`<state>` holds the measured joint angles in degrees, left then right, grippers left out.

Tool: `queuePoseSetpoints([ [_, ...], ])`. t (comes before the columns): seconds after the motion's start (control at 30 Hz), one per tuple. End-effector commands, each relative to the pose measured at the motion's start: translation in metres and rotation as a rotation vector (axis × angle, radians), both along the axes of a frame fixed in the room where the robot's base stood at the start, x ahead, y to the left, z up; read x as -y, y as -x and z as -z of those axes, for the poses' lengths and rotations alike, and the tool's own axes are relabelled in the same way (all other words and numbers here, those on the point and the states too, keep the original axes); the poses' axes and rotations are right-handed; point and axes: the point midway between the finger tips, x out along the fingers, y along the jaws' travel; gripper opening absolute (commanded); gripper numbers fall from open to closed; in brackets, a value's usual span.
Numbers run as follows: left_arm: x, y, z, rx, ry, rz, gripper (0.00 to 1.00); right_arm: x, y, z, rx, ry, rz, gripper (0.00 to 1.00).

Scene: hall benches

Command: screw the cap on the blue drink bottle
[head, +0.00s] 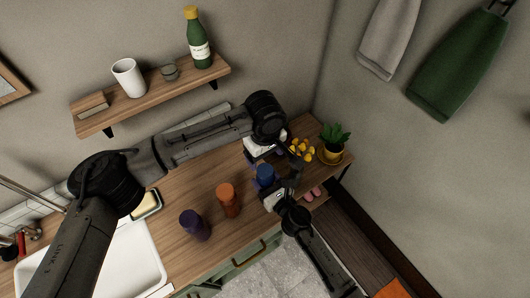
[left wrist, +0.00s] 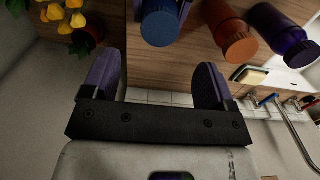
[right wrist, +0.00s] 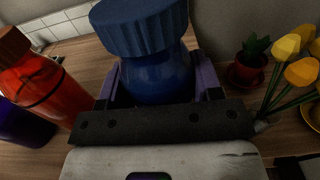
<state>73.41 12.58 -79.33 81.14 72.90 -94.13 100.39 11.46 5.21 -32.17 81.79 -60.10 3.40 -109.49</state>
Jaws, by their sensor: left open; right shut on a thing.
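The blue drink bottle (right wrist: 157,78) stands upright on the wooden counter, with a ribbed blue cap (right wrist: 140,25) on its mouth. I cannot tell how tight the cap is. My right gripper (right wrist: 158,88) is shut on the bottle's body, one finger on each side, below the cap. In the head view the cap (head: 265,172) shows just above the right gripper. My left gripper (left wrist: 155,82) is open and empty. Its purple fingers are apart, and the blue cap shows beyond them in the left wrist view (left wrist: 160,24). In the head view it is just behind the bottle.
An orange bottle (head: 228,202) and a purple bottle (head: 195,226) stand left of the blue one. Yellow flowers (head: 301,149) and a potted plant (head: 334,146) are close on the right. A sink (head: 112,262) and soap dish (head: 147,206) lie left. A shelf (head: 150,92) hangs above.

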Motion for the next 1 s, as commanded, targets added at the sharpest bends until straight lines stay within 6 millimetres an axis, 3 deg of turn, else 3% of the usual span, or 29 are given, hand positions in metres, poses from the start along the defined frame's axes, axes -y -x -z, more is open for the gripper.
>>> queuePoseSetpoints([
  [0.53,0.0,0.0,0.065,-0.001,-0.002,0.001,0.8,0.0,0.0,0.0,0.0,0.0,0.0,0.0],
  [1.0,0.0,0.0,0.078,-0.001,-0.001,0.001,0.8,0.0,0.0,0.0,0.0,0.0,0.0,0.0],
])
